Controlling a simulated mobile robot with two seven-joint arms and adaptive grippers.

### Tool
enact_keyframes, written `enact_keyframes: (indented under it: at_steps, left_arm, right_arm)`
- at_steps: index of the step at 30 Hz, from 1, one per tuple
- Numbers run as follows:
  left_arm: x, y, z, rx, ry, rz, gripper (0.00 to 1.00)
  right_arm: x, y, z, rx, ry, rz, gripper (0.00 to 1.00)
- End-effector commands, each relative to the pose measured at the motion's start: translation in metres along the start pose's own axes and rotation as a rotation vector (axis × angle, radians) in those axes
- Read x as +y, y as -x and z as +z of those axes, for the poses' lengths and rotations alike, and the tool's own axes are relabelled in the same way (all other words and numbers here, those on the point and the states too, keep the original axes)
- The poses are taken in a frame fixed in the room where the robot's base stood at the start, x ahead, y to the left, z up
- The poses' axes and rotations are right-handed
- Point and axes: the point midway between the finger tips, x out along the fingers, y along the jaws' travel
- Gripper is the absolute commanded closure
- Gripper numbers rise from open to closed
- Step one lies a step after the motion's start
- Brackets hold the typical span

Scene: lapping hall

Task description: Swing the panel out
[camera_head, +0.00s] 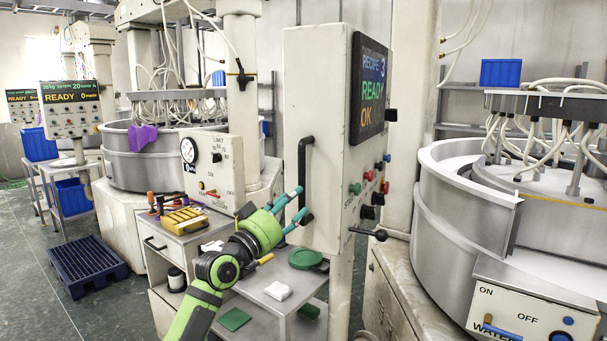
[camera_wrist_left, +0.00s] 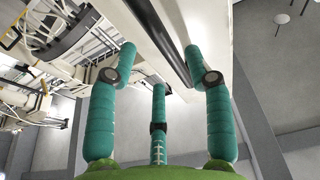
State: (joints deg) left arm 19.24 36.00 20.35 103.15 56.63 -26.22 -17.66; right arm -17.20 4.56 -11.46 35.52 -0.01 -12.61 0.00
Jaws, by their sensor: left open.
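The panel (camera_head: 325,110) is a tall off-white control box on a post. Its screen on the right-hand face reads "READY OK", with coloured buttons and black knobs below. A black vertical bar handle (camera_head: 302,172) is fixed to its left-hand face. My left gripper (camera_head: 300,203) is green with teal fingers, open, with its fingertips by the lower end of the handle. In the left wrist view, the dark handle (camera_wrist_left: 163,37) runs between the two upper fingers of the open gripper (camera_wrist_left: 159,62). I cannot tell whether any finger touches it.
A large round lapping machine (camera_head: 445,220) stands close on the right, with a black lever (camera_head: 368,233) below the panel. A grey trolley (camera_head: 268,292) with cloths and a green lid stands under my left arm. A blue pallet (camera_head: 85,265) lies on the floor at left.

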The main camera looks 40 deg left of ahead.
Motion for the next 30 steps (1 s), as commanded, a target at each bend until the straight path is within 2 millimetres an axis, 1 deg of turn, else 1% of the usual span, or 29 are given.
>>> enact_keyframes:
  at_steps: [1, 3, 7, 11, 15, 19, 24, 30]
  left_arm:
    - [-0.001, -0.001, -0.022, 0.039, -0.005, 0.005, 0.49]
    - [-0.002, 0.000, -0.041, 0.074, -0.007, 0.010, 0.49]
    - [-0.002, -0.004, -0.056, 0.099, -0.007, 0.014, 0.49]
    - [-0.002, -0.021, -0.060, 0.100, -0.004, 0.013, 0.49]
    - [-0.002, -0.043, -0.062, 0.099, -0.005, 0.013, 0.49]
    - [-0.002, -0.059, -0.061, 0.098, -0.005, 0.012, 0.49]
    - [-0.001, -0.069, -0.060, 0.098, -0.007, 0.012, 0.49]
    - [-0.001, -0.070, -0.059, 0.097, -0.008, 0.012, 0.49]
  right_arm:
    - [0.000, 0.002, 0.000, 0.000, 0.000, 0.000, 0.60]
    - [0.000, 0.002, 0.000, 0.000, 0.000, 0.000, 0.60]
    - [0.000, 0.006, -0.001, 0.000, 0.000, 0.000, 0.60]
    - [0.000, 0.016, -0.002, 0.000, 0.000, 0.000, 0.60]
    - [0.001, 0.027, -0.003, 0.000, 0.000, 0.000, 0.60]
    - [0.001, 0.032, -0.003, 0.000, 0.000, 0.000, 0.60]
    - [0.001, 0.035, -0.003, 0.000, 0.000, 0.000, 0.60]
    - [0.001, 0.034, -0.003, 0.000, 0.000, 0.000, 0.60]
